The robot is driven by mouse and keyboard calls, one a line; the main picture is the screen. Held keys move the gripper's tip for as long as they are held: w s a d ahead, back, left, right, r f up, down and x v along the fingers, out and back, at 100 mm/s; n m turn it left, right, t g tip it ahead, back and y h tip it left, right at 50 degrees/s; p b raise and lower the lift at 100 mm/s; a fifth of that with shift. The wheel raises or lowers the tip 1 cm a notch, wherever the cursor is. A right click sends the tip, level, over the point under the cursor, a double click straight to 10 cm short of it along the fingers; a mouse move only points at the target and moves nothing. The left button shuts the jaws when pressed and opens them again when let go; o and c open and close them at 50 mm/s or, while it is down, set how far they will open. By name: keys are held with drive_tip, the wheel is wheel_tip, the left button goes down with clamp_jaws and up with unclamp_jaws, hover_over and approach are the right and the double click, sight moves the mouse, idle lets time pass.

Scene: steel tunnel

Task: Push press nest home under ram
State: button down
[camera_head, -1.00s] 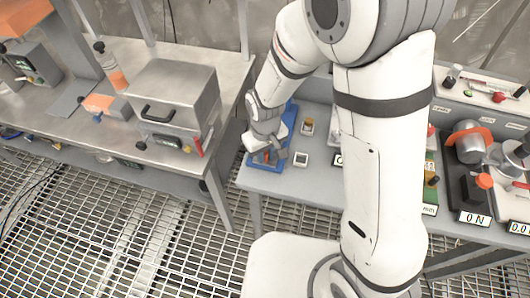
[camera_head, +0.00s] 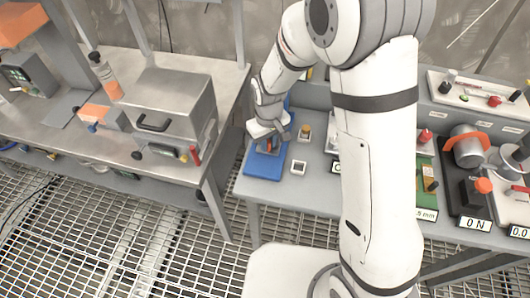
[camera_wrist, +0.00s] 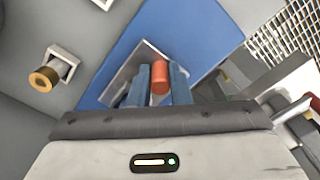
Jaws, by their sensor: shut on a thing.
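The blue press base (camera_head: 262,166) stands at the left end of the grey bench, and its flat blue surface also shows in the wrist view (camera_wrist: 190,30). My gripper (camera_head: 273,143) is over the middle of this base. In the wrist view my gripper (camera_wrist: 160,88) is shut on an orange-red upright handle (camera_wrist: 160,75), held between the two blue-grey fingers. A grey metal plate (camera_wrist: 128,72), seemingly the nest, lies on the blue base around the fingers, partly hidden by them. I cannot make out the ram; my wrist and arm cover the back of the press.
A small block with a brass-coloured knob (camera_head: 305,132) and a white-framed square (camera_head: 298,167) sit right of the press. A steel box (camera_head: 170,105) stands on the left-hand bench across a gap. Fixtures crowd the bench's right side. The base's front part is clear.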

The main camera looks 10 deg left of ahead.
drive_tip(key=c, duration=1.3)
unclamp_jaws()
drive_tip(key=shift+c, duration=0.2)
drive_tip(key=shift+r, duration=3.9)
